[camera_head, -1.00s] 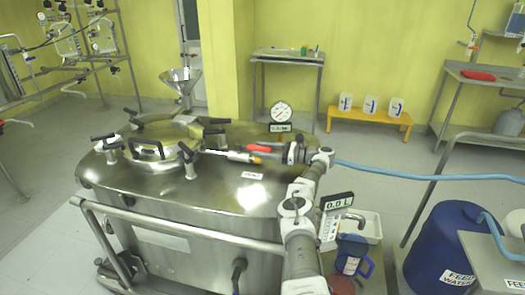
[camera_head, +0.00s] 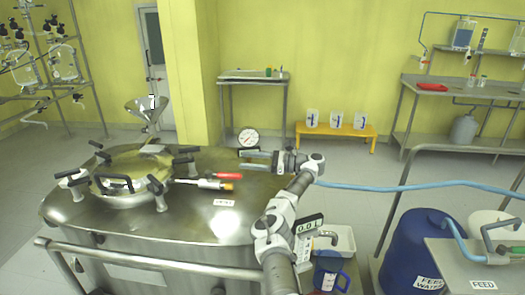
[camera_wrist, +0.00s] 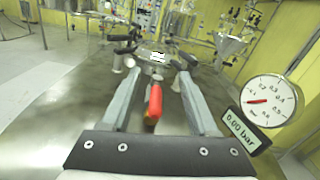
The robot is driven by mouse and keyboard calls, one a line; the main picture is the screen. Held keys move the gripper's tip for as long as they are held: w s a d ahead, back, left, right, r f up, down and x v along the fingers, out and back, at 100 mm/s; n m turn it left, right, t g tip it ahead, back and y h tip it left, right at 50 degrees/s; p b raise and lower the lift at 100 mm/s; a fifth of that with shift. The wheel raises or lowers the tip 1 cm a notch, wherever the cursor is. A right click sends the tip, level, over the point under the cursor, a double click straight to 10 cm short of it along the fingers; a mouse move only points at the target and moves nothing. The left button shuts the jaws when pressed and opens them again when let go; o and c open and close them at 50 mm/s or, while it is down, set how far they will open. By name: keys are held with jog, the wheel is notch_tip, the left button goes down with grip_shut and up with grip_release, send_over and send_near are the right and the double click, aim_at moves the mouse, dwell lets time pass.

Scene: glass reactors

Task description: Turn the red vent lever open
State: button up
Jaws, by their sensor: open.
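The red vent lever (camera_head: 228,176) is on top of the steel vessel (camera_head: 200,223), beside a white pipe piece (camera_head: 200,183) with an orange end. It lies roughly in line with that pipe. My gripper (camera_head: 245,160) is open and empty, to the right of the lever and a little above it in the head view. In the wrist view the red lever (camera_wrist: 155,104) shows between the two spread fingers of my gripper (camera_wrist: 157,80), seen nearly end-on. I see no contact with either finger. How far below the fingers it lies is unclear.
A round dial gauge (camera_wrist: 275,100) and a display reading 0.00 bar (camera_wrist: 242,130) stand close right of my fingers. The lid (camera_head: 130,175) with several black-handled clamps lies left. A steel rail (camera_head: 150,258) runs along the vessel's front. A blue hose (camera_head: 400,188) crosses at right.

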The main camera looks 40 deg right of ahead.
jog(key=shift+s+d+r+p, duration=0.7)
jog(key=shift+s+d+r, duration=0.05)
jog(key=shift+s, duration=0.25)
jog(key=shift+s+d+r+p, duration=0.65)
jog(key=shift+s+d+r, duration=0.1)
jog(key=shift+s, duration=0.2)
